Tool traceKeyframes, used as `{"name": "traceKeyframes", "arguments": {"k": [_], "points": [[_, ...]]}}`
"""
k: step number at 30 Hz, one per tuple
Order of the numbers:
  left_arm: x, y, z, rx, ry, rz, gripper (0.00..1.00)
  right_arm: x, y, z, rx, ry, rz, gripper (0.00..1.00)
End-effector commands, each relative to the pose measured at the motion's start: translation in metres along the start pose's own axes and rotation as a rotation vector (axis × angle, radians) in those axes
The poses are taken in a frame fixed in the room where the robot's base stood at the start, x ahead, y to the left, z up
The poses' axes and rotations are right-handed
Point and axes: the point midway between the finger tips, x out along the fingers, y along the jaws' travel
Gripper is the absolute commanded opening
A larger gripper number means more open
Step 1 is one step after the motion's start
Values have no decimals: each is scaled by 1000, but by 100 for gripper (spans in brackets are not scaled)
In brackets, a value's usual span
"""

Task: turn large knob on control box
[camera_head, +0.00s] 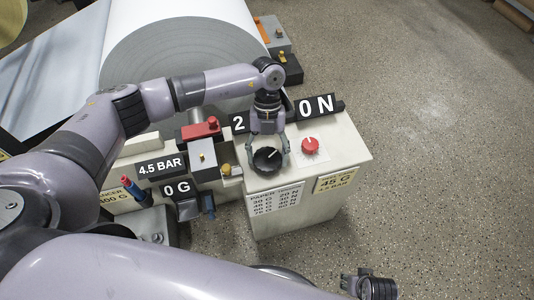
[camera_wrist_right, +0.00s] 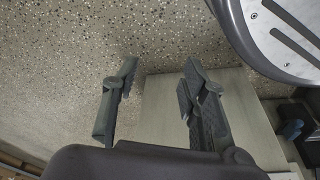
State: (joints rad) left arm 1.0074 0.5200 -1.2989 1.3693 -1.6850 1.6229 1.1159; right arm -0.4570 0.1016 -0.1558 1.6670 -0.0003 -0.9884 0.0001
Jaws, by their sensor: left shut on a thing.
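The control box (camera_head: 300,215) is a pale box on the floor, near the middle of the head view. The large black knob (camera_head: 267,160) with a white pointer mark is on its top. My left gripper (camera_head: 268,152) reaches down from above, with its fingers shut on opposite sides of this knob. The pointer slants up and to the right. A smaller red knob (camera_head: 310,145) sits to the right of it. My right gripper (camera_head: 372,287) is low in the head view, away from the box; in the right wrist view its fingers (camera_wrist_right: 160,70) are apart and empty.
Behind the knobs, a black display (camera_head: 318,106) reads "0 N", with a 2 left of my gripper; part is hidden. Other displays read "4.5 BAR" (camera_head: 161,168) and "0 G" (camera_head: 177,188). A large paper roll (camera_head: 185,50) lies behind. The floor (camera_head: 440,150) at right is clear.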

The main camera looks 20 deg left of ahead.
Motion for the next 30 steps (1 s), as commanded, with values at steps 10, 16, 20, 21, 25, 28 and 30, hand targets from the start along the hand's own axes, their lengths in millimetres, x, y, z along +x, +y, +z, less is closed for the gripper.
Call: {"name": "traceKeyframes", "arguments": {"k": [10, 16, 20, 21, 25, 28, 30], "points": [[0, -1, 1, 156, -4, 64, 37, -13, 1, -12, 2, 15, 1, 40], [-1, -1, 1, 188, -4, 77, 37, -17, 1, -12, 2, 14, 1, 40], [-1, -1, 1, 193, -4, 79, 37, -17, 1, -11, 2, 14, 1, 40], [-1, -1, 1, 194, -4, 79, 37, -17, 1, -11, 2, 13, 1, 40], [-1, -1, 1, 193, -4, 79, 37, -17, 1, -10, 2, 12, 2, 40], [-1, -1, 1, 193, -4, 79, 37, -17, 1, -10, 2, 11, 2, 40], [-1, -1, 1, 192, -4, 79, 68, -16, 2, -10, 3, 11, 2, 40]]}}
